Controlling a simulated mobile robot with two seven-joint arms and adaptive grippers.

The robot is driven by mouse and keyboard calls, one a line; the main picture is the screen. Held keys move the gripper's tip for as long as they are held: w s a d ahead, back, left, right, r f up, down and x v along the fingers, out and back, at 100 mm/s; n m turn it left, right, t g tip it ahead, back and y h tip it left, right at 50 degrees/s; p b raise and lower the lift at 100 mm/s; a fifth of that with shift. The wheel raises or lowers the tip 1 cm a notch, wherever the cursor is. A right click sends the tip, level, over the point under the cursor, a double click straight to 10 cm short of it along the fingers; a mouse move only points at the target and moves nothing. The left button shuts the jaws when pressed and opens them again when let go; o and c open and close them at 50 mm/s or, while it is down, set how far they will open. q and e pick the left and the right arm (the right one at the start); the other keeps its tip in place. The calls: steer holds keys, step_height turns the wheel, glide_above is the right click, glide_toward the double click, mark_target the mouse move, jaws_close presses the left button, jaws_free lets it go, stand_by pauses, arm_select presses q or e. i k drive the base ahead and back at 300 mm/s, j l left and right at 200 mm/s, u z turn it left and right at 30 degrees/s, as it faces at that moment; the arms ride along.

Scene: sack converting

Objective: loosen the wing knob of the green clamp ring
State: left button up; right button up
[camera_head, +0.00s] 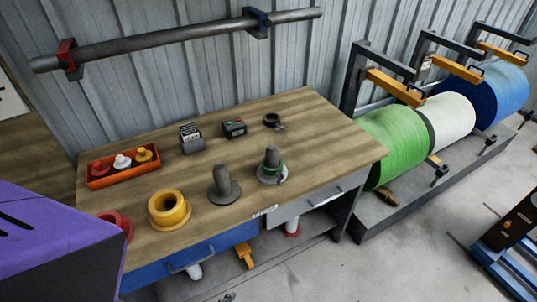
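The green clamp ring (272,170) sits around the lower part of a dark grey post with a round foot (272,153), near the front right of the wooden table (310,135). The post stands upright. A small dark part sticks out at the ring's front right; it is too small to tell whether it is the wing knob or how tight it is. Neither of my grippers is in view, and nothing touches the ring.
Left of it stand a second grey post (224,186) and a yellow flanged ring (168,209). Behind are a black ring (272,121), a button box (234,128), a small dark device (191,138) and an orange tray (105,178). Green roll (393,142) stands right.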

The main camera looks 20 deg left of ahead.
mark_target(281, 176)
steer(key=u, duration=1.1)
steer(key=l+u, duration=0.2)
steer(key=u, duration=0.25)
steer(key=i+l+u, duration=0.1)
steer(key=l+u, duration=0.15)
steer(key=u, duration=0.25)
steer(key=l+u, duration=0.25)
steer(key=u, duration=0.2)
steer(key=k+l+u, duration=0.1)
steer(key=l+u, duration=0.15)
steer(key=k+l+u, duration=0.1)
steer(key=l+u, duration=0.15)
steer(key=l, duration=0.15)
steer(key=k+l+u, duration=0.15)
steer(key=l+u, duration=0.15)
